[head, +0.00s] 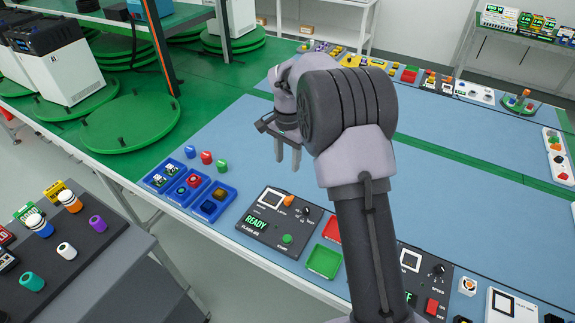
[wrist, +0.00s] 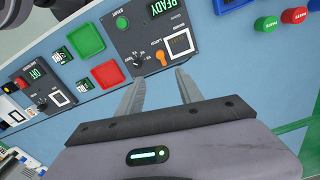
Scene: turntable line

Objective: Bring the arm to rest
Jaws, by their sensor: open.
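My gripper (head: 288,156) hangs above the blue table top (head: 235,152) in the head view, behind the control panel marked READY. Its two fingers are apart with nothing between them. In the wrist view my gripper (wrist: 158,88) also shows open and empty, its fingers pointing toward the READY panel (wrist: 150,35). My arm rises from the bottom of the head view and bends over at the elbow. The arm hides part of the table behind it.
The READY panel (head: 278,222) stands near the table's front edge, beside a green tray (head: 324,262) and blue bins (head: 212,201). Small red, blue and green caps stand behind the bins. A green turntable disc (head: 130,124) lies at left. The table's middle is mostly clear.

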